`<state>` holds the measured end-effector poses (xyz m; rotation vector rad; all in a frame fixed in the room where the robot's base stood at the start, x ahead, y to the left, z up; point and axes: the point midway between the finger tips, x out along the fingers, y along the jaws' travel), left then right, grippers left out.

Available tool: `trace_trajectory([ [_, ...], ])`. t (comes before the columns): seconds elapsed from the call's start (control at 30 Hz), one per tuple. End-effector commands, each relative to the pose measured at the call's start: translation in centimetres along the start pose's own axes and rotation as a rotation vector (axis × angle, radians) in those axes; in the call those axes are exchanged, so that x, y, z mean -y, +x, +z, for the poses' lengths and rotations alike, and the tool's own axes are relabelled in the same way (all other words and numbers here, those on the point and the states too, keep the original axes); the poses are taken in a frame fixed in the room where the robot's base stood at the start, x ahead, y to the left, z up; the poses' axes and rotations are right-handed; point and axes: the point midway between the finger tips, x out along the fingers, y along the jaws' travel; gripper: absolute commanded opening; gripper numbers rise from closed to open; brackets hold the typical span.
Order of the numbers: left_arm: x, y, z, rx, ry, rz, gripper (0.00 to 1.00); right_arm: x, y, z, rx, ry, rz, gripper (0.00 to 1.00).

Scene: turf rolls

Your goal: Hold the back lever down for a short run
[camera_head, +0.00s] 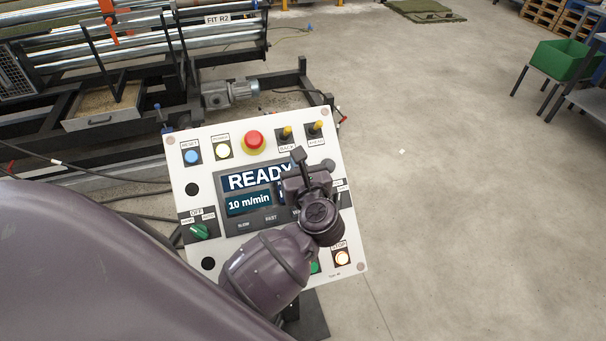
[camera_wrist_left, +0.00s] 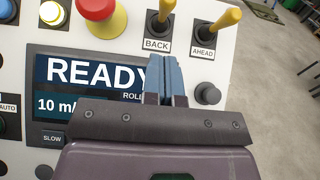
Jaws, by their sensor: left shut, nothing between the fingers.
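The back lever (camera_head: 287,131) is a yellow-tipped stick above the BACK label, on the upper right of a white control panel (camera_head: 180,174). It also shows at the top of the left wrist view (camera_wrist_left: 166,10). The similar ahead lever (camera_head: 318,126) stands to its right, also in the left wrist view (camera_wrist_left: 222,20). My left gripper (camera_head: 298,154) is shut and empty over the panel, just below the BACK label. In the left wrist view its blue fingertips (camera_wrist_left: 168,62) are together, with a visible gap to the back lever. My right gripper is not in view.
The panel's display (camera_head: 250,190) reads READY and 10 m/min. A red stop button (camera_head: 254,140) sits left of the levers. Roller machinery (camera_head: 130,60) stands behind.

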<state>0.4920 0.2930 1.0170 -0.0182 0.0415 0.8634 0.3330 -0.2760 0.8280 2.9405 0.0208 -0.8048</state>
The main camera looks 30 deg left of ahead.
Motion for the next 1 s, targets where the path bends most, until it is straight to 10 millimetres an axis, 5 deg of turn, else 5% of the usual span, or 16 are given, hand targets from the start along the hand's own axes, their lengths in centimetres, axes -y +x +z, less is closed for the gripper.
trace_trajectory([
  [0.33,0.0,3.5,2.5,0.001,0.000,0.000,0.00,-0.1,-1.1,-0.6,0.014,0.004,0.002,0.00],
  [1.0,0.4,4.2,2.9,-0.001,-0.002,0.000,0.00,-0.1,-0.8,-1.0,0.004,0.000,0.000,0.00],
])
